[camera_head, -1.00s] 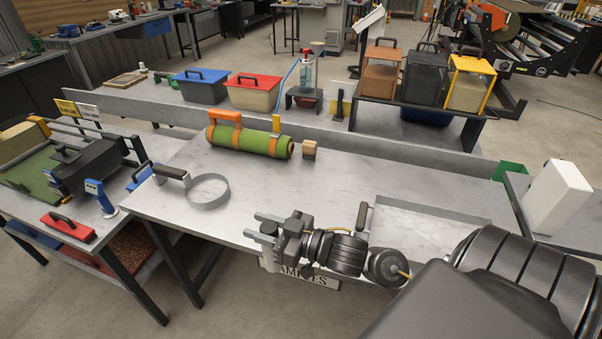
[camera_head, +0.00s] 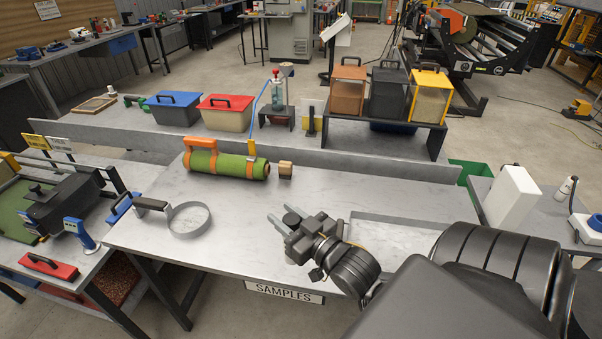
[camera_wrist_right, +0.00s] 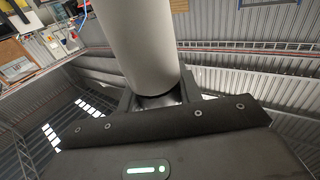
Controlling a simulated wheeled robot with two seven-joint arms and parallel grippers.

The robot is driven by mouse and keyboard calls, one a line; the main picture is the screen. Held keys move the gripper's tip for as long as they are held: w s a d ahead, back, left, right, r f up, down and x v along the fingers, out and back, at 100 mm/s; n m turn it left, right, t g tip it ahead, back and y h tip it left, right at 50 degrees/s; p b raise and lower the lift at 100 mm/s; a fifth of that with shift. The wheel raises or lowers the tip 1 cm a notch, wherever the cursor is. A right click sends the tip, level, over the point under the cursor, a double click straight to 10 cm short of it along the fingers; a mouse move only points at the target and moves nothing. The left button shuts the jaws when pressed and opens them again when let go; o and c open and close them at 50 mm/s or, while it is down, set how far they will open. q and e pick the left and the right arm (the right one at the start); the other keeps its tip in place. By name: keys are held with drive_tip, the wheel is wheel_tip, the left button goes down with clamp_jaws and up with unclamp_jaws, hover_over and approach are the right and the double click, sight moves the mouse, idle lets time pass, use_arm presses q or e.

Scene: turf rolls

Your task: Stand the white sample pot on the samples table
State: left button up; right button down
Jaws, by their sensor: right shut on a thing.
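The samples table (camera_head: 240,240) is the light grey metal table in the middle of the head view, with a SAMPLES sign (camera_head: 283,292) on its front edge. My right gripper (camera_head: 284,216) is over its front middle part, fingers pointing left and away. In the right wrist view a plain white cylinder, the white sample pot (camera_wrist_right: 142,40), is between the fingers and runs out of the top of the picture. The gripper is shut on it. In the head view I cannot make the pot out clearly, nor tell its height above the table. My left gripper is not in view.
A green roll with orange straps (camera_head: 228,164), a small wooden block (camera_head: 285,169) and a ring with a dark handle (camera_head: 189,220) lie on the table. A shallow raised-edge area (camera_head: 390,238) is at right. A white box (camera_head: 512,196) stands farther right.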

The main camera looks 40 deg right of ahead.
drive_tip(key=shift+s+d+r+h, duration=0.2)
drive_tip(key=shift+s+d+h, duration=0.05)
drive_tip(key=shift+d+h, duration=0.15)
drive_tip(key=shift+w+f, duration=0.1)
drive_tip(key=shift+f, duration=0.1)
use_arm(q)
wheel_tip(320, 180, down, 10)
drive_tip(key=b, duration=1.1)
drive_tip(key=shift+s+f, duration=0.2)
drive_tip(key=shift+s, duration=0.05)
use_arm(e)
drive_tip(key=w+d+f, duration=0.7)
drive_tip(key=w+f, duration=0.5)
drive_tip(key=f, duration=0.1)
drive_tip(key=shift+w+f, duration=0.1)
drive_tip(key=c, duration=0.9)
unclamp_jaws()
drive_tip(key=shift+c, duration=0.2)
